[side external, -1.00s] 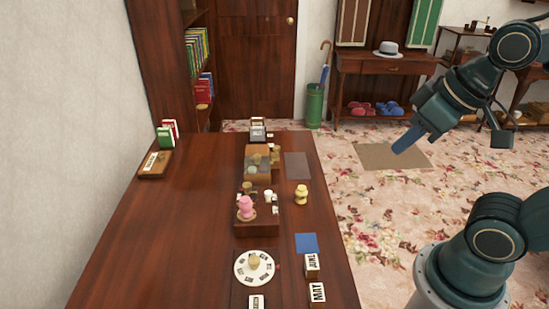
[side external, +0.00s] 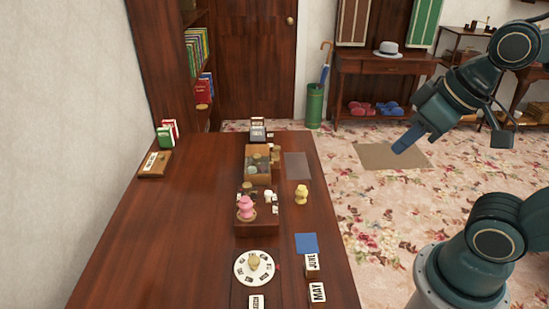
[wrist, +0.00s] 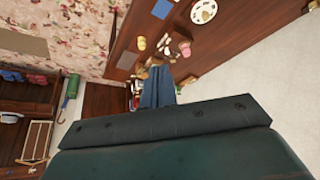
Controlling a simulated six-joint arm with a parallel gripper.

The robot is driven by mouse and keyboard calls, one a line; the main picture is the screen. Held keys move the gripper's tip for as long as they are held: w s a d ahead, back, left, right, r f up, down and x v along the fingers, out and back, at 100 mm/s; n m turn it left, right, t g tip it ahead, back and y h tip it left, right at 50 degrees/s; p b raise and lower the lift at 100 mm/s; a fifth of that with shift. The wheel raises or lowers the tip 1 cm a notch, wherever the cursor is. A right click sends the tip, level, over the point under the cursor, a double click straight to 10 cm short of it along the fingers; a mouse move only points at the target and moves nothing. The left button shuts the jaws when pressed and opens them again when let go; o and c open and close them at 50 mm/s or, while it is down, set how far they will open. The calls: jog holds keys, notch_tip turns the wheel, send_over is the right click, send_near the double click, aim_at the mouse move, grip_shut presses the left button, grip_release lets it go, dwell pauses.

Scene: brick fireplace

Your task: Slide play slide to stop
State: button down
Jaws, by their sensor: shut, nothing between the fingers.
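My gripper (side external: 409,139) is shut and empty. It is held in the air to the right of the table, over the floor, well apart from everything on the table. In the wrist view its blue fingers (wrist: 157,88) lie together, with the table beyond them. I cannot make out which piece is the play slide. A small wooden board (side external: 153,164) with a white lettered plate lies at the table's far left; its lettering is too small to read. A wooden box (side external: 257,165) with a glassy top stands mid-table.
On the table (side external: 180,225) are a pink figure (side external: 246,207), a yellow figure (side external: 301,194), a white dial (side external: 242,275), a blue square (side external: 306,243), a JUNE block (side external: 312,265) and a MAY block (side external: 317,292). The table's left half is mostly clear.

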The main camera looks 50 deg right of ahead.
jog(key=w, duration=0.1)
jog(key=g, duration=0.6)
send_over(268, 196)
jog(key=d, duration=0.1)
notch_tip(268, 196, down, 6)
jog(key=w+f+g, duration=0.1)
jog(key=w+f, duration=0.2)
jog(key=f, duration=0.3)
jog(key=w+f+g, duration=0.1)
jog(key=w+f, duration=0.2)
jog(key=f, duration=0.4)
jog(key=shift+w+f, duration=0.25)
jog(key=shift+f, duration=0.05)
jog(key=shift+f, duration=0.15)
jog(key=shift+s+x, duration=0.1)
jog(key=shift+x, duration=2.35)
jog(key=shift+s+x, duration=0.15)
jog(key=shift+x, duration=2.25)
